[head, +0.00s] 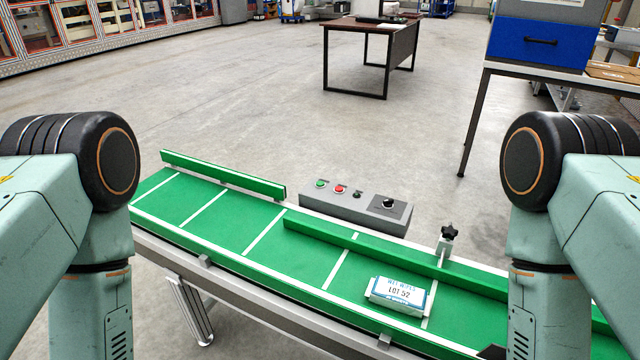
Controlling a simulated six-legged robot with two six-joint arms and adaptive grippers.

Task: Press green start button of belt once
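The green start button (320,184) is small and round, at the left end of a grey control box (352,211) on the far side of the belt. A red button (339,189) sits just right of it, then a small dark button or lamp and a black knob (388,203). The green belt (233,228) runs from upper left to lower right, with white cross lines. My two arms stand at the left and right edges; only their links show. Neither gripper can be seen. Nothing touches the control box.
A wet wipes pack (396,293) marked LOT 52 lies on the belt's right part. Green guide rails (222,174) edge the far side, with a black-knobbed clamp (447,240) on the right. A desk (370,45) and a blue-drawer cabinet (541,42) stand beyond open floor.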

